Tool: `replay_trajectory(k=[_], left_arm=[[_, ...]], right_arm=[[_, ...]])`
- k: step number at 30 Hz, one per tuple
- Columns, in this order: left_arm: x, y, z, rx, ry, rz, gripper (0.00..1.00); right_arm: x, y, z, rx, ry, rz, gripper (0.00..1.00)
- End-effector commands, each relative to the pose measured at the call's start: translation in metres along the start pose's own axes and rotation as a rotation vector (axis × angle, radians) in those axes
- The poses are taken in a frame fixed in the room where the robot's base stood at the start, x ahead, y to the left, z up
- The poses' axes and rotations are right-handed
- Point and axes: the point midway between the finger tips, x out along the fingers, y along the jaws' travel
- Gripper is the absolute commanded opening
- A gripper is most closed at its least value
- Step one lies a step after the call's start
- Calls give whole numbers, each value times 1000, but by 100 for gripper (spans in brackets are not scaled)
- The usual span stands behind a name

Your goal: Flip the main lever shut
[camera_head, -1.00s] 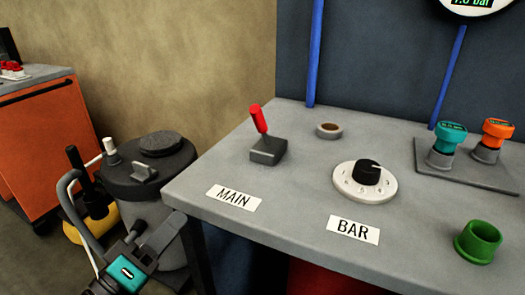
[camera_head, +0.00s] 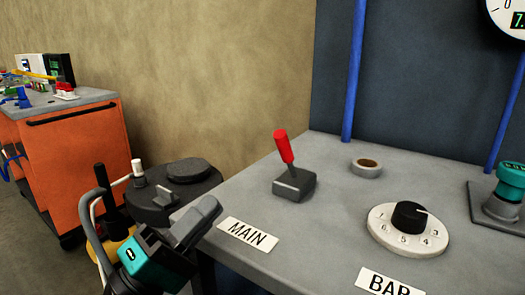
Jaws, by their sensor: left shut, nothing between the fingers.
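The main lever (camera_head: 284,147) has a red handle on a dark grey base (camera_head: 294,184) and stands on the grey bench top, behind the MAIN label (camera_head: 248,235). Its handle points up and tilts slightly to the left. My left gripper (camera_head: 203,218) is at the lower left, beside the bench's left edge. It is shut and empty, apart from the lever and to the left of it.
The bench also carries a black-and-white BAR dial (camera_head: 409,228), a tape-like ring (camera_head: 367,167) and a teal-capped fitting (camera_head: 508,190). A dark round tank (camera_head: 187,171) stands left of the bench. An orange cart (camera_head: 80,160) stands further left. Bench top around the lever is clear.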

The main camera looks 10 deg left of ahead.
Motion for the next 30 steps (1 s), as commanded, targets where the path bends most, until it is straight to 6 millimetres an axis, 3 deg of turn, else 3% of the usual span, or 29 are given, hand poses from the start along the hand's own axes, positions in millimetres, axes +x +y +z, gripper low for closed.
replay_trajectory(k=[18,24,30], left_arm=[[106,2,0,-1,0,5,0],[124,1,0,1,-1,1,0],[128,0,1,0,-1,0,0]], right_arm=[[-7,2,-10,-3,0,5,43],[-8,3,-9,-11,-2,5,43],[-8,4,-9,-12,-3,5,43]])
